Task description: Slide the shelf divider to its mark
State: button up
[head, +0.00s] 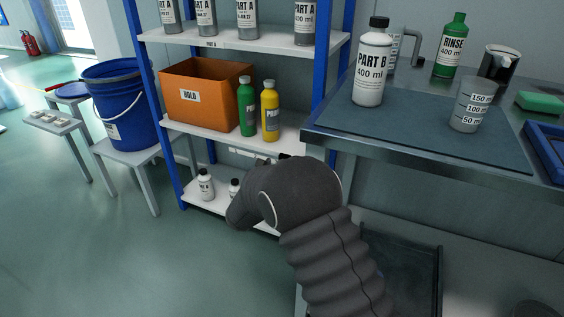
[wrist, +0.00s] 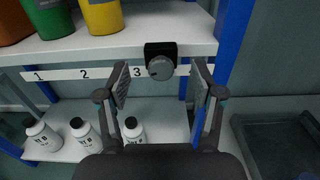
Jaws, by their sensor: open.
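The shelf divider appears to be a black block with a round grey knob (wrist: 160,67) at the front edge of the middle shelf. It sits on a white strip (wrist: 105,72) numbered 1 to 4, just right of the 3. The 4 is mostly hidden behind my right finger. In the wrist view my gripper (wrist: 160,82) is open, with one finger on each side of the knob. The fingers look apart from the knob, but the depth gap is hard to judge. In the head view my arm hides the gripper and the knob. No separate target mark stands out.
Green (head: 247,106) and yellow (head: 270,110) bottles and an orange bin (head: 205,95) stand on the shelf above the strip. Several small white bottles (wrist: 83,137) stand on the lower shelf. A blue post (wrist: 234,40) is close right. A workbench (head: 430,133) stands right of the rack.

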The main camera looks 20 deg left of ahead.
jog(key=shift+w+d, duration=0.2)
jog(key=shift+w, duration=1.45)
grip_shut()
